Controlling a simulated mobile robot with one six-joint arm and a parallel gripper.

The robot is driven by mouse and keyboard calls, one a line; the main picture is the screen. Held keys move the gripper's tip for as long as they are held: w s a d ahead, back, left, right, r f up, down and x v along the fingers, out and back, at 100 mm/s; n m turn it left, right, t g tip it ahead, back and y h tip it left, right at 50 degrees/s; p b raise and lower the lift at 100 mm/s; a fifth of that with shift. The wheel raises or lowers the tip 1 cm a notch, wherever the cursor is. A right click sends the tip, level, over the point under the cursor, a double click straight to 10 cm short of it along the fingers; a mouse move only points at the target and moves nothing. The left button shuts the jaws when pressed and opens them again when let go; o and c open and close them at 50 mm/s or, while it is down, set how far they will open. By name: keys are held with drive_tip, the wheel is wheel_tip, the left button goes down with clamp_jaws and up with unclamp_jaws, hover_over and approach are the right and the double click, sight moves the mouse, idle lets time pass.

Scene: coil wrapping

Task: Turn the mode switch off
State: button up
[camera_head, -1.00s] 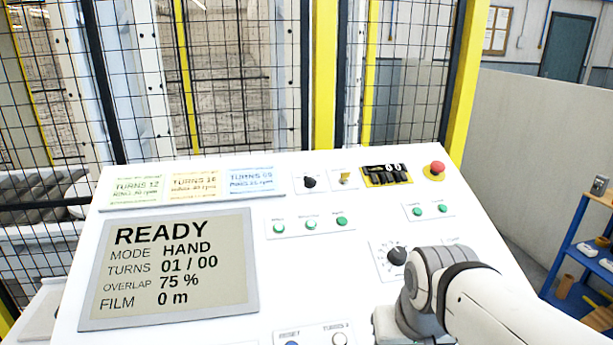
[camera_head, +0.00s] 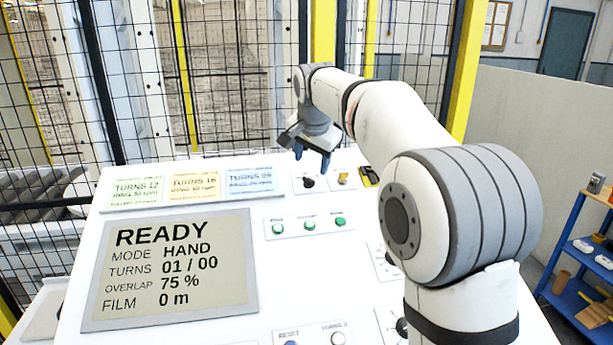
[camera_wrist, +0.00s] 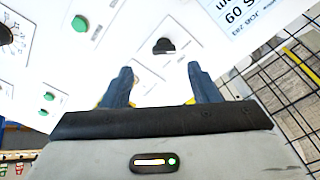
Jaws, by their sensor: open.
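A black rotary switch (camera_head: 308,182) sits on a small white plate on the upper part of the sloped panel. A brass-coloured switch (camera_head: 343,179) is on the plate just to its right. Their labels are too small to read, so I cannot tell which is the mode switch. My gripper (camera_head: 312,160) is open and empty, its blue fingers pointing down near the black switch. In the wrist view the black switch (camera_wrist: 163,46) appears just beyond the gap between my fingertips (camera_wrist: 160,72), apparently apart from them. The display (camera_head: 170,270) reads READY, MODE HAND.
Three green buttons (camera_head: 309,225) lie below the switches. Three coloured recipe cards (camera_head: 194,187) are to the left. The yellow counter block (camera_head: 369,176) is partly hidden by my arm, and the red stop button is out of sight. A mesh fence (camera_head: 240,80) stands behind the panel.

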sight(308, 179)
drive_tip(key=p+x, duration=0.1)
drive_tip(key=x, duration=0.6)
drive_tip(key=shift+w+a+f, duration=0.2)
drive_tip(key=shift+w+f, duration=0.05)
drive_tip(key=shift+w, duration=0.1)
drive_tip(key=shift+c, duration=0.5)
